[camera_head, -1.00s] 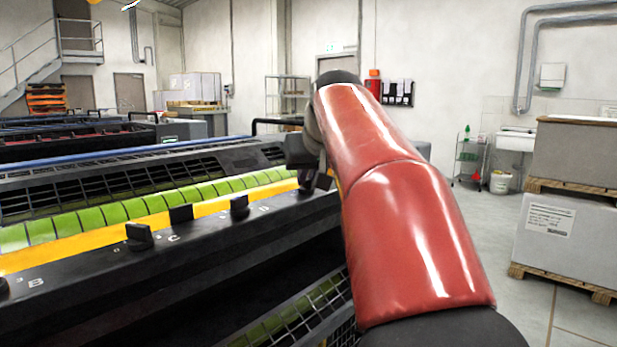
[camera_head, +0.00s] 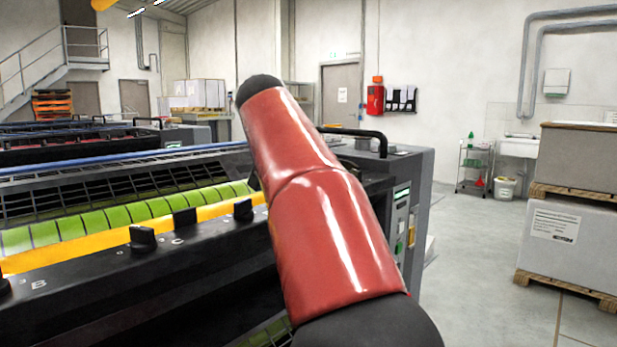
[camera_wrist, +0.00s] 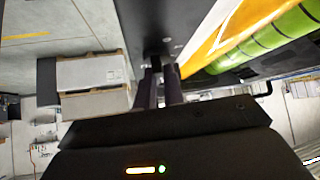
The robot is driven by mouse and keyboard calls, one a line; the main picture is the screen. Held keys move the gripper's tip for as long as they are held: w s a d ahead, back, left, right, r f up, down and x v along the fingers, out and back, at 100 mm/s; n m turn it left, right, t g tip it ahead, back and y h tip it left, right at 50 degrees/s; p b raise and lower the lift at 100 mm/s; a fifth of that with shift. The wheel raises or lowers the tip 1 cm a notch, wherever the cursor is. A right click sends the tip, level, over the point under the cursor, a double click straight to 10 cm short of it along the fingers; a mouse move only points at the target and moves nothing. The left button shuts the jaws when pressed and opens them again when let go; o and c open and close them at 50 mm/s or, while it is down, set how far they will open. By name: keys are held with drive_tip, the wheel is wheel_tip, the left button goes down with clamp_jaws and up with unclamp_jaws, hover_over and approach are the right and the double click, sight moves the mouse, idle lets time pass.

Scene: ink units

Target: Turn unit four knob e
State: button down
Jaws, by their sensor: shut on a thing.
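The ink unit's black rail (camera_head: 215,254) runs along the yellow and green ink fountain in the head view. One black knob (camera_head: 142,238) stands between the letters B and C, and another knob (camera_head: 243,210) stands further along it. My red arm covers the rail beyond that and hides my gripper in the head view. In the wrist view, my gripper (camera_wrist: 160,82) has its two dark fingers close together at the rail, shut on a small dark knob (camera_wrist: 155,61). The letter beside this knob is too blurred to read.
Right of my arm is the unit's end panel with a green-lit control strip (camera_head: 402,205) and a black handle bar (camera_head: 355,133). Wrapped pallet stacks (camera_head: 560,233) stand at the far right. The grey floor (camera_head: 480,270) between is clear.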

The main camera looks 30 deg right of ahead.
drive_tip(key=shift+m, duration=0.3)
drive_tip(key=c, duration=1.5)
unclamp_jaws()
drive_tip(key=p+v, duration=0.1)
drive_tip(key=v, duration=0.6)
drive_tip(key=shift+a+r, duration=0.3)
drive_tip(key=shift+a, duration=0.05)
